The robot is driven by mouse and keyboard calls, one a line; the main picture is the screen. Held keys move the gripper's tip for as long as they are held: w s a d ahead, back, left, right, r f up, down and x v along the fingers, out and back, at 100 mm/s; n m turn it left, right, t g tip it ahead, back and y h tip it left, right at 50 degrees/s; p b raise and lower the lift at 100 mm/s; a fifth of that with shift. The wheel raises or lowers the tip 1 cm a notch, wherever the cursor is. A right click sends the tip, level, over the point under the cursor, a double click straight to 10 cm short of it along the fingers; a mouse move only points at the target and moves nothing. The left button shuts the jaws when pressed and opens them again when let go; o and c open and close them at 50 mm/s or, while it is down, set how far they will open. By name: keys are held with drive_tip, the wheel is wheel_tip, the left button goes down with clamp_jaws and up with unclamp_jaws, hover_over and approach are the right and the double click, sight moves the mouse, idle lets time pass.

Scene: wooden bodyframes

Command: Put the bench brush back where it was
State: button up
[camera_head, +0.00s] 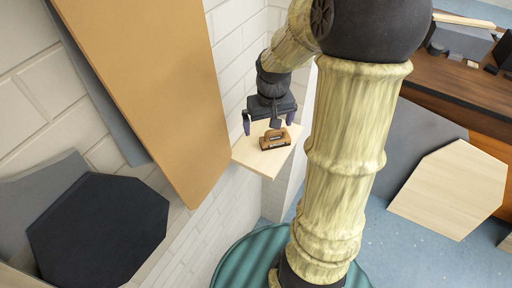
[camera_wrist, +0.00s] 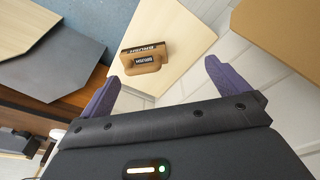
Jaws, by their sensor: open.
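The bench brush (camera_head: 274,139) is a small brown block with a handle and a dark label. It rests on a pale wooden shelf (camera_head: 248,158) against the white brick wall. In the wrist view the brush (camera_wrist: 146,58) lies on the pale board (camera_wrist: 184,24), and its label lettering shows. My gripper (camera_head: 270,122) is just above the brush, with its two purple fingers apart. In the wrist view my gripper (camera_wrist: 158,84) is open and empty, and the brush sits beyond the gap between the fingertips, apart from both.
A large tan panel (camera_head: 150,75) leans at the wall left of the shelf. A dark octagonal panel (camera_head: 97,228) is at lower left. A brown workbench (camera_head: 465,85) with several items stands at right, near a pale octagonal board (camera_head: 452,188). Blue floor (camera_head: 400,262) is open at lower right.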

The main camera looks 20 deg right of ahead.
drive_tip(key=s+a+f+n+t, duration=0.1)
drive_tip(key=s+a, duration=0.8)
drive_tip(key=shift+w+f, duration=0.1)
drive_tip(key=shift+w, duration=0.1)
idle(0.6)
drive_tip(key=shift+s, duration=0.1)
drive_tip(key=shift+s, duration=0.1)
idle(0.3)
